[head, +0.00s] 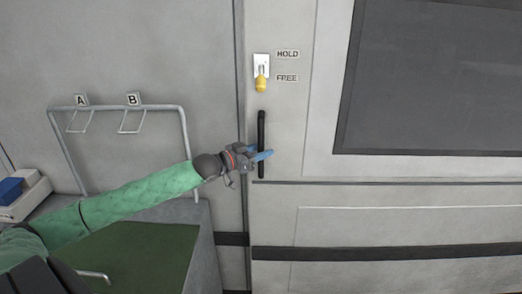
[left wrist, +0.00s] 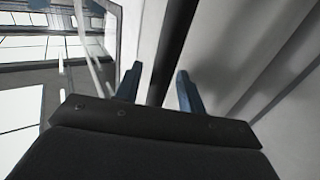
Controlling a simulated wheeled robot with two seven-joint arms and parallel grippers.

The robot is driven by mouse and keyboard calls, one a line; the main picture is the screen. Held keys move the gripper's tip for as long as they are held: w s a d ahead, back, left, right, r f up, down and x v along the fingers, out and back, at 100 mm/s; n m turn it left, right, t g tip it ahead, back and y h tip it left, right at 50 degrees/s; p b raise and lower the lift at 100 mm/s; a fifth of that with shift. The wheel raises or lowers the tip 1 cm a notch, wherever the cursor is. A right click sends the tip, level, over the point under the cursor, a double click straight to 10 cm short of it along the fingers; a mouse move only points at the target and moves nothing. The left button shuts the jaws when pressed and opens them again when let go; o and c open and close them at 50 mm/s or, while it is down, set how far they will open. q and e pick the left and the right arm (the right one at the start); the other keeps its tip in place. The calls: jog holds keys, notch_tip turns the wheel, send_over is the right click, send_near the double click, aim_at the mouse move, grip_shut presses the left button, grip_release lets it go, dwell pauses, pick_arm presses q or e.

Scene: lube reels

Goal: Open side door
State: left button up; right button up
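The side door (head: 280,130) is a light grey panel that looks shut, flush with the wall along the dark vertical seam at its left. A black vertical bar handle (head: 261,125) is near its left edge. A latch with a yellow knob (head: 262,85) sits above the handle, with the knob low, level with the FREE label. My left gripper (head: 264,153) is at the handle's lower half. In the left wrist view its blue fingers (left wrist: 158,87) are spread, with the dark bar (left wrist: 170,45) appearing between them. Contact cannot be told. My right gripper is out of view.
A metal rack frame (head: 120,108) with hooks labelled A and B stands left of the door, behind my left arm. A green-topped bench (head: 150,250) is below it. A blue box (head: 11,189) in a tray is at far left. The door has a dark window (head: 430,80).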

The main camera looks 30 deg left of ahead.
pick_arm(q)
grip_shut()
jog(key=shift+d, duration=0.1)
